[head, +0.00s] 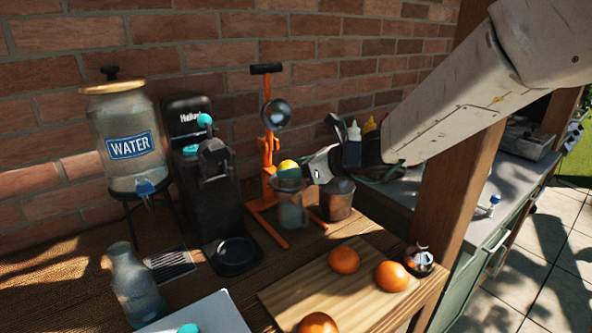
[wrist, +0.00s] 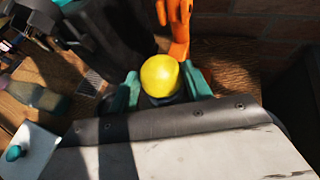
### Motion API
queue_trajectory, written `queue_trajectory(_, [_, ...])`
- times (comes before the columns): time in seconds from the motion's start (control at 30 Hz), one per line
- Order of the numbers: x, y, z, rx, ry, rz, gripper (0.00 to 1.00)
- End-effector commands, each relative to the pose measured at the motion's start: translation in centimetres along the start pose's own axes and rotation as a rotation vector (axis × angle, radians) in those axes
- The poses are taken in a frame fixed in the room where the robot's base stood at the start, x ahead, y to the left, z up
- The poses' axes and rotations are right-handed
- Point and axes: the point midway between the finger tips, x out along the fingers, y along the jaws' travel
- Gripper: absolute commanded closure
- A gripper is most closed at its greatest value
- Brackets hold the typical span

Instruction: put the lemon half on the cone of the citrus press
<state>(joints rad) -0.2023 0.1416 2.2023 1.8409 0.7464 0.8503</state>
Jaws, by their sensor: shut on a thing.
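The lemon half (head: 288,166) is yellow, with its rounded side up, at the orange citrus press (head: 268,150). My gripper (head: 303,167) reaches in from the right and is shut on it. In the wrist view the lemon half (wrist: 160,74) sits between the two teal fingertips of my gripper (wrist: 161,86), in front of the orange press post (wrist: 180,28). In the head view the lemon half is right over the press's bowl (head: 288,185). The cone is hidden, so I cannot tell whether the lemon half touches it. The press's upper cup (head: 276,114) is raised above.
A glass jug (head: 291,212) stands below the bowl, with a dark metal cup (head: 338,199) to its right. A black coffee machine (head: 205,180) is close on the left. A cutting board (head: 335,290) with oranges lies in front. A wooden post (head: 445,200) stands at right.

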Motion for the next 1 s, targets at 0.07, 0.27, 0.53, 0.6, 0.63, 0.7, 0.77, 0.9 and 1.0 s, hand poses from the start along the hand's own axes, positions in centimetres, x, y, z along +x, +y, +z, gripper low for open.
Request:
queue_trajectory(0.07, [0.2,0.0,-0.5,-0.001,0.000,0.000,0.73])
queue_trajectory(0.27, [0.2,0.0,-0.5,-0.001,-0.001,0.000,0.73])
queue_trajectory(0.53, [0.3,0.0,-0.7,-0.001,-0.001,0.000,0.29])
queue_trajectory(0.6, [0.3,0.0,-0.7,-0.001,-0.001,0.000,0.29])
queue_trajectory(0.63, [0.3,0.0,-0.7,-0.001,-0.001,0.000,0.29])
queue_trajectory(0.7, [0.3,0.0,-0.7,-0.001,-0.001,0.000,0.29])
queue_trajectory(0.77, [0.3,0.0,-0.7,-0.001,-0.001,0.000,0.29])
queue_trajectory(0.9, [-0.4,0.0,-0.4,-0.003,-0.002,-0.002,0.29])
queue_trajectory(1.0, [-2.0,-0.1,-0.4,-0.002,-0.003,-0.003,0.29])
